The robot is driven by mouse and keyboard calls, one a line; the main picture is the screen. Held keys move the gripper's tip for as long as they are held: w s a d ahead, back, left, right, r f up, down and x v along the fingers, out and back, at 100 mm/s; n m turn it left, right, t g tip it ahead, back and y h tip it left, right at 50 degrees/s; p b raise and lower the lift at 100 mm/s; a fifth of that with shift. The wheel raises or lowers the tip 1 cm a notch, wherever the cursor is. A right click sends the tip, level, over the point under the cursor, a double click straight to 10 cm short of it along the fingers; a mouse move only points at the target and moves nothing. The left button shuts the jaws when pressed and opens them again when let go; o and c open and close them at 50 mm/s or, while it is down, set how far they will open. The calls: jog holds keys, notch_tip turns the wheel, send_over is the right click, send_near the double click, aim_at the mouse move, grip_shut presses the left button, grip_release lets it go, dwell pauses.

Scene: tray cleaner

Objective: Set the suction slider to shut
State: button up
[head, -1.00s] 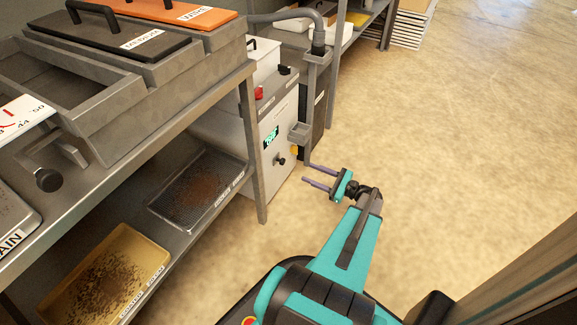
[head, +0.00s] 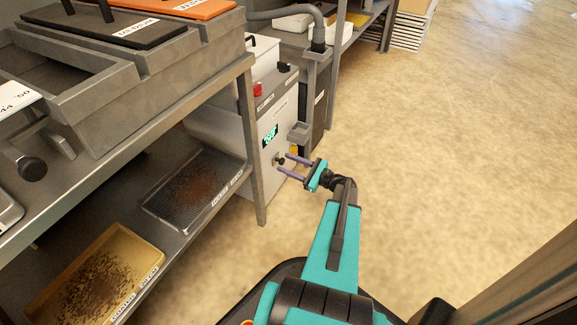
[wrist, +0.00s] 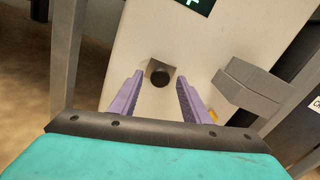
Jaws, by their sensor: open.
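A black round knob (head: 279,160) sticks out of a small square plate on the front of a light grey machine (head: 268,112). In the wrist view the knob (wrist: 160,75) shows ahead of and between my two fingertips. I see no readable label naming it the suction slider. My gripper (head: 283,162), with purple fingers, is open and empty, its tips close to the machine front. I cannot tell whether the fingers touch the knob or its plate. A green display (head: 270,136) sits above the knob.
A grey bracket (head: 299,132) juts out right of the knob; it also shows in the wrist view (wrist: 248,87). A metal rack (head: 256,150) with trays stands left. A grey hose (head: 290,14) runs above. The floor (head: 450,150) to the right is clear.

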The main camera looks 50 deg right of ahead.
grip_shut()
jog(key=shift+a, duration=0.1)
jog(key=a, duration=0.2)
jog(key=s+a, duration=0.1)
jog(key=a, duration=0.1)
jog(key=shift+a+p, duration=0.4)
jog(key=shift+s, duration=0.1)
grip_release()
